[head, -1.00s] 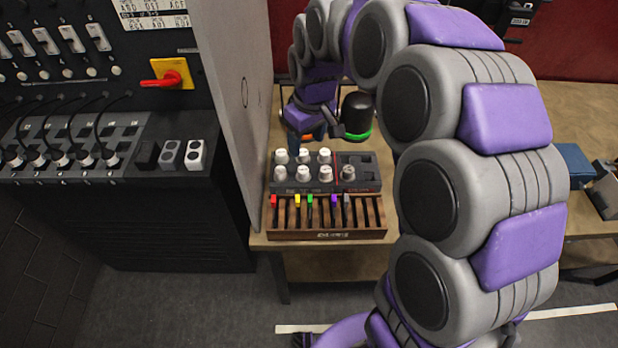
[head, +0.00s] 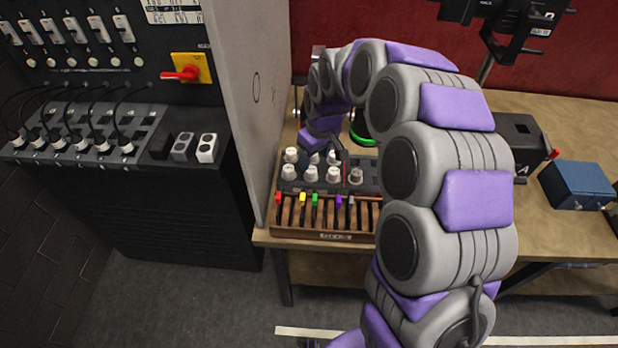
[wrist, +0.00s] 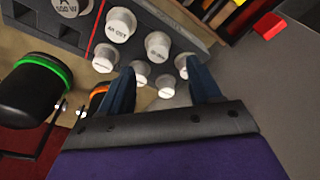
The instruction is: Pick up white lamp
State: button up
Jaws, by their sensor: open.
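Several white, round-capped lamp-like pieces stand in two rows on a dark grey tray (head: 368,182), one of them a white lamp (head: 311,173) in the front row. I cannot tell which one the task means. In the wrist view, white pieces (wrist: 158,46) with small printed labels stand in front of and between my fingers. My gripper (wrist: 160,82) is open, with its two dark blue fingers apart and nothing clearly held. In the head view my gripper (head: 338,148) is low over the rear row and partly hides it.
A wooden slotted rack (head: 325,233) with coloured tabs lies in front of the tray. A grey upright panel (head: 253,110) stands close on the left. A black cylinder with a green ring (wrist: 35,88) stands near my gripper. A blue box (head: 578,185) is far right.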

aim_at(312, 169)
jog(key=shift+w+d+f, duration=0.1)
jog(key=shift+d+f, duration=0.55)
jog(key=shift+f, duration=0.1)
jog(key=a+f, duration=0.1)
jog(key=a+f+b, duration=0.1)
jog(key=f, duration=0.1)
jog(key=w+a+f+b, duration=0.1)
jog(key=f, duration=0.1)
jog(key=shift+w+a, duration=0.1)
jog(key=shift+a, duration=0.15)
jog(key=shift+d+f, duration=0.1)
jog(key=shift+d, duration=0.1)
jog(key=shift+d+r, duration=0.2)
jog(key=shift+d, duration=0.95)
jog(key=shift+c, duration=1.5)
jog(key=shift+a+f, duration=0.15)
jog(key=shift+a, duration=0.85)
jog(key=c, duration=0.6)
jog(key=shift+c, duration=0.6)
jog(key=shift+d, duration=0.5)
jog(key=shift+c, duration=0.6)
